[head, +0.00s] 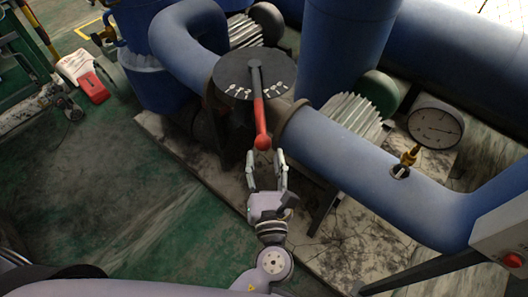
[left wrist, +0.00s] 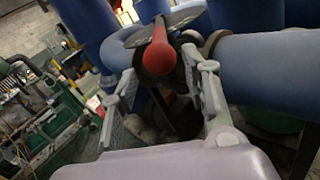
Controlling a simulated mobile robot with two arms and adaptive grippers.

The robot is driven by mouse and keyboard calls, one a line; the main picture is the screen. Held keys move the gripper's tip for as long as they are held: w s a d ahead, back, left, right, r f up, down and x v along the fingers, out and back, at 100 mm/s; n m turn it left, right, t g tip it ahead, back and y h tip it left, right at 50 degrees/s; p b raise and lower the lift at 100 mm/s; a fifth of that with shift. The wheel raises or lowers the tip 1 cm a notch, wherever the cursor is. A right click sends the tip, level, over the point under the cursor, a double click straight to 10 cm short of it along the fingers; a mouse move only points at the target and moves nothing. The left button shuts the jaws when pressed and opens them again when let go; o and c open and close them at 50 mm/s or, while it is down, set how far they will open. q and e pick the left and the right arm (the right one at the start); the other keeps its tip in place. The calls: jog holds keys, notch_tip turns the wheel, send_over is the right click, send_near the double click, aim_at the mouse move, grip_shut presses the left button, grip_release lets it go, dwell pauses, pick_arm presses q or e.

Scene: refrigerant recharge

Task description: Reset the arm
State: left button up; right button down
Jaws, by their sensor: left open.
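My left gripper (head: 266,168) is open, its two fingers pointing away toward the red handle (head: 261,125) of a valve lever. The red handle ends just beyond the fingertips and looks apart from them in the head view. In the left wrist view the rounded red handle end (left wrist: 159,59) shows between and beyond the open fingers (left wrist: 165,85). The lever lies across a dark round dial plate (head: 232,75) with white lettering on the blue pipe. My right gripper is in neither view.
A blue pipe (head: 365,165) runs right from the valve, with a round pressure gauge (head: 436,122) standing on it. A grey box with a red button (head: 513,260) is at the lower right. Green floor (head: 125,205) is open at the left. A red item (head: 93,88) lies at the upper left.

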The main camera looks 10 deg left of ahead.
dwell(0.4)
pick_arm(q)
jog(key=s+a+f+n+g+h, duration=0.1)
jog(key=s+f+n+g, duration=0.2)
jog(key=f, duration=0.9)
jog(key=s+a+f+n+g+h+b, duration=0.1)
jog(key=s+f+n+g, duration=0.2)
jog(key=f, duration=0.9)
jog(key=s+a+f+n+g+h, duration=0.1)
jog(key=s+f+n+g, duration=0.2)
jog(key=f, duration=0.9)
jog(key=s+a+f+n+g, duration=0.2)
jog(key=s+a+f+n, duration=0.3)
jog(key=s+n, duration=0.3)
jog(key=s+a+f+n+g+b, duration=0.1)
jog(key=s+a+f+n+g, duration=0.2)
jog(key=s+a+f+n, duration=0.2)
jog(key=s+a+f+n+g+h, duration=0.1)
jog(key=s+a+f+n, duration=0.4)
jog(key=s+f+n, duration=0.5)
jog(key=shift+s+a+f+n+g, duration=0.2)
jog(key=shift+s+n+g, duration=0.4)
jog(key=shift+s+g, duration=0.3)
jog(key=shift+s, duration=0.1)
